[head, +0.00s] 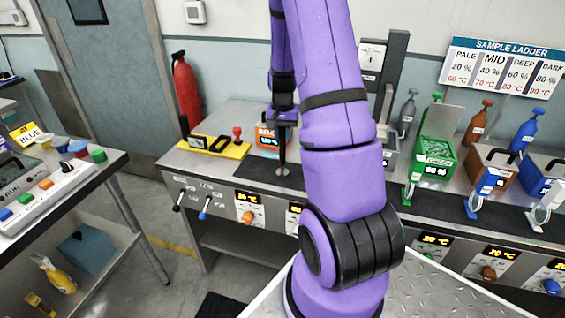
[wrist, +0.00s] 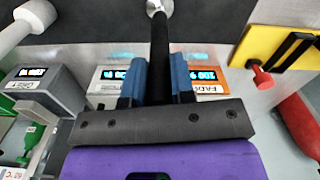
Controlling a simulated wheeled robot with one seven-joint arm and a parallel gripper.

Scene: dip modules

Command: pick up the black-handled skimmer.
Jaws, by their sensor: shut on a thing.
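The black-handled skimmer (wrist: 160,45) runs up the wrist view from between my fingers to a pale metal end at the top edge. My gripper (wrist: 158,75) has its two blue fingers shut on the black handle. In the head view my gripper (head: 284,113) is small and partly behind my purple arm, pointing down over the counter. The skimmer (head: 281,152) hangs below it, upright, with its small metal end over the dark mat. I cannot tell whether that end touches the mat.
An orange-fronted box (head: 267,139) with a display stands right beside the skimmer. Left of it is a yellow plate (head: 215,147) with a black bracket and red knob. A green bin (head: 436,155) and other modules stand right. A red extinguisher (head: 186,92) is on the wall.

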